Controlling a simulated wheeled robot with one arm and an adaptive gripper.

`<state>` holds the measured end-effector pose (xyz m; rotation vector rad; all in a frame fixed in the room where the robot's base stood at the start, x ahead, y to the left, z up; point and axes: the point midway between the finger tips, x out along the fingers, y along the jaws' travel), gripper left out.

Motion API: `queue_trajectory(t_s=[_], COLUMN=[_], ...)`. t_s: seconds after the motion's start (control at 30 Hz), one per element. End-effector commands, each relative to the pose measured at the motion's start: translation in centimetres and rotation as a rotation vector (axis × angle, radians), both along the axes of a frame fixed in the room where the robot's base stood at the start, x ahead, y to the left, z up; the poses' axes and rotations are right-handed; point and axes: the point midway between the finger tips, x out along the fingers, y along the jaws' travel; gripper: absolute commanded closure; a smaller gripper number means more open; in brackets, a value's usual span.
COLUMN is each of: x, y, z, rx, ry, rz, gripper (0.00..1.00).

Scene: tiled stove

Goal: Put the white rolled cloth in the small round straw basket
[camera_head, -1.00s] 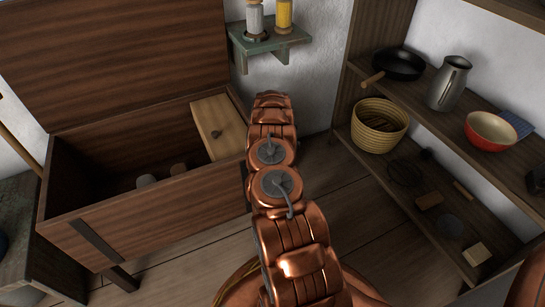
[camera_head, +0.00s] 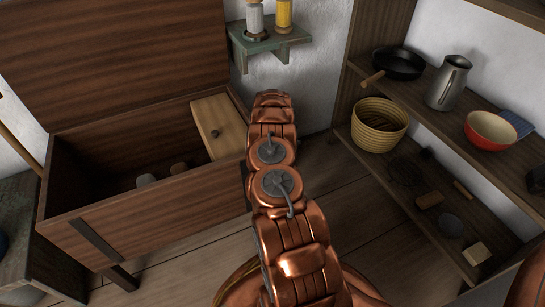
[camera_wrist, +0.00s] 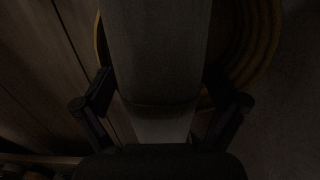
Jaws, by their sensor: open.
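In the dark wrist view, a pale grey-white roll, which looks like the white rolled cloth (camera_wrist: 155,50), lies lengthwise between the fingers of my gripper (camera_wrist: 160,92). The fingers are apart, one on each side of the roll; I cannot tell whether they touch it. Behind the roll is a round, ridged straw basket (camera_wrist: 262,62), partly hidden by it. I cannot tell whether the roll rests in the basket or is above it. In the head view my arm hides the gripper and the roll. A round straw basket (camera_head: 379,127) stands on the right shelf there.
An open wooden chest (camera_head: 150,215) stands at left, with small objects inside and a light wooden box (camera_head: 219,127) at its right end. The right shelf unit holds a black pan (camera_head: 398,64), a metal jug (camera_head: 448,84), a red bowl (camera_head: 490,130) and several small items below.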

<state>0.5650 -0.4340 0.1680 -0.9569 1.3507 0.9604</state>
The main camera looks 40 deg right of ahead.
Motion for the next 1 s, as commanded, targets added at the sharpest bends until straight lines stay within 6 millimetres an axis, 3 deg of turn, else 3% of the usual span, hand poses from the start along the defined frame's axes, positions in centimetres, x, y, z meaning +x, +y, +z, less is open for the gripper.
queue_trajectory(t_s=[0.6,0.73,1.0], x=[0.1,0.1,0.1], y=[0.0,0.0,0.0], z=[11.1,12.0,12.1], rx=[-0.001,-0.002,0.0], ry=[-0.003,-0.003,-0.001], rz=[0.0,0.0,0.0], gripper=[0.04,0.04,0.04])
